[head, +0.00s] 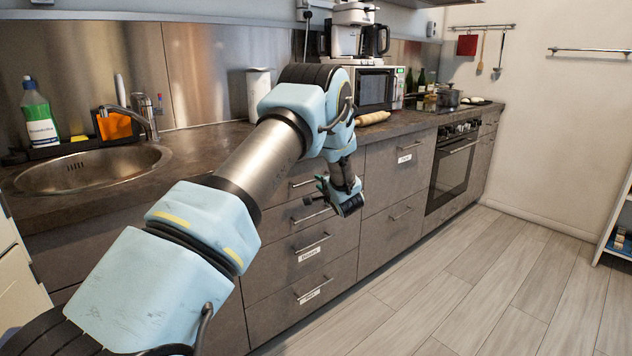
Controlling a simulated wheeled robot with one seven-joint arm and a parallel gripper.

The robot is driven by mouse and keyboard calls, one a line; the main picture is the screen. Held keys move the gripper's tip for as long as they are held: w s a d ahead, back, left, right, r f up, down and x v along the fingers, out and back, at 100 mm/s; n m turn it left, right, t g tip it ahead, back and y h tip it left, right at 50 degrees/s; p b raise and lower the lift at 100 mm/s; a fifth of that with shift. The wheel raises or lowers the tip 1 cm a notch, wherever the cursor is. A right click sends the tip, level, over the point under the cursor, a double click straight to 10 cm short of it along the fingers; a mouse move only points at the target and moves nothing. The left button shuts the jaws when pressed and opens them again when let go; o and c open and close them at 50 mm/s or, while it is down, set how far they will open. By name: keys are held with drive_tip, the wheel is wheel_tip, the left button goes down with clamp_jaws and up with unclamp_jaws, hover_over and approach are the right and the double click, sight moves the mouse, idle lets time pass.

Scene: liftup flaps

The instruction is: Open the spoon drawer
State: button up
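A stack of grey-brown drawers (268,262) stands under the counter, left of and behind my gripper. All its visible fronts look shut. The second handle (316,215) from the top is just below and left of my gripper. The third handle (312,243) and bottom handle (312,290) have white labels beneath them, too small to read for certain. The top handle (302,183) is partly hidden by my arm, as are any upper labels. I cannot tell which drawer is marked for spoons. My gripper (314,190) points at the upper drawers with its fingers apart, holding nothing visible.
A sink (90,168) is set in the counter at left. A wider labelled drawer (398,172) and an oven (452,168) are to the right. A microwave (375,90) stands on the counter. The wooden floor (470,290) at right is clear.

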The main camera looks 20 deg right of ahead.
sight(316, 180)
drive_tip(key=shift+w+a+f, duration=0.1)
drive_tip(key=shift+w+f, duration=0.1)
drive_tip(key=shift+w, duration=0.9)
drive_tip(key=shift+w+f, duration=0.2)
drive_tip(key=shift+w, duration=0.9)
clamp_jaws()
